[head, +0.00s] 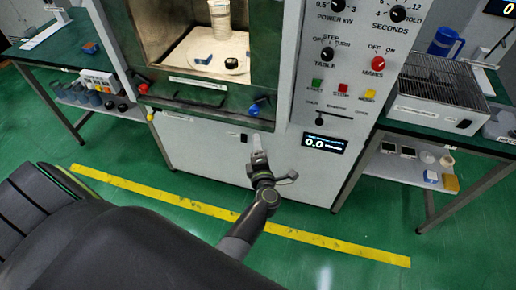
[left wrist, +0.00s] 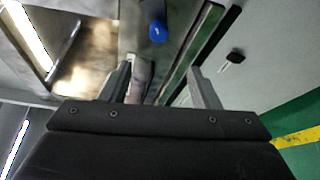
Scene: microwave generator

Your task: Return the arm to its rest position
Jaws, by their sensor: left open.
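My left gripper (head: 258,157) is in front of the microwave generator (head: 200,150), below its open chamber and close to the front panel. In the left wrist view its two fingers (left wrist: 160,85) are spread apart with nothing held between them. A blue knob (left wrist: 158,32) shows beyond the fingers there, and in the head view the blue knob (head: 254,110) sits just above the gripper. My left arm runs from the lower left up to the gripper. My right gripper is not in view.
The chamber holds a pale cylinder (head: 219,18) and a black knob-like piece (head: 231,63). A control panel with a red mains knob (head: 377,64) is at right. Side tables stand left (head: 40,50) and right (head: 440,136). A yellow line (head: 330,245) crosses the open green floor.

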